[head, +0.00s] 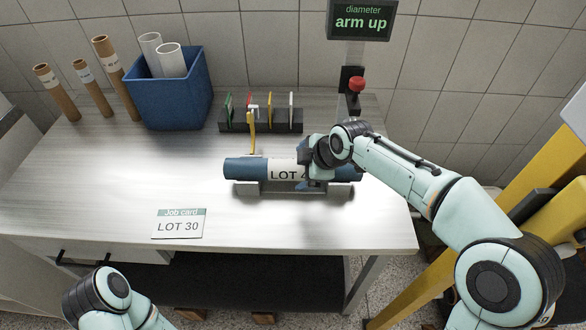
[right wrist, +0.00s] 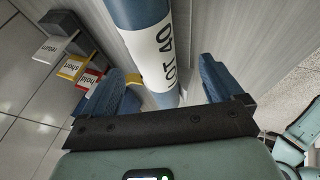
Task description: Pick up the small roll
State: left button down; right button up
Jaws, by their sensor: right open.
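A dark blue roll (head: 244,168) with a white band lies sideways in a grey cradle (head: 248,188) on the table. The band reads "LOT 4" in the head view, the rest being hidden by my right gripper (head: 316,168). In the right wrist view the roll (right wrist: 142,14) reads "LOT 40". My right gripper also shows there (right wrist: 162,82), open, with its blue fingers on either side of the roll. I cannot tell whether they touch it. My left arm shows at the lower left, but its gripper is out of view.
A job card (head: 178,223) reads "LOT 30". A rack (head: 238,125) of coloured tags stands behind the roll. A blue bin (head: 170,98) holds white tubes, with brown tubes (head: 103,62) beside it. A display (head: 362,20) reads "diameter arm up".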

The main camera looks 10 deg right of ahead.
aim_at(295, 164)
jog(key=x, duration=0.6)
jog(key=shift+w+d+r, duration=0.1)
jog(key=shift+w+r, duration=0.1)
jog(key=shift+w, duration=0.15)
jog(key=shift+r, duration=0.15)
jog(key=c, duration=1.6)
jog(key=shift+c, duration=0.2)
jog(key=shift+r, duration=0.1)
jog(key=shift+r, duration=0.6)
notch_tip(295, 164, up, 2)
jog(key=shift+r+p, duration=0.1)
jog(key=shift+p, duration=0.2)
jog(key=s+d+b, duration=0.1)
jog(key=s+d, duration=0.3)
jog(key=s, duration=0.3)
jog(key=s+d+b, duration=0.2)
jog(key=s+d, duration=0.3)
jog(key=s, duration=0.3)
jog(key=shift+d, duration=0.3)
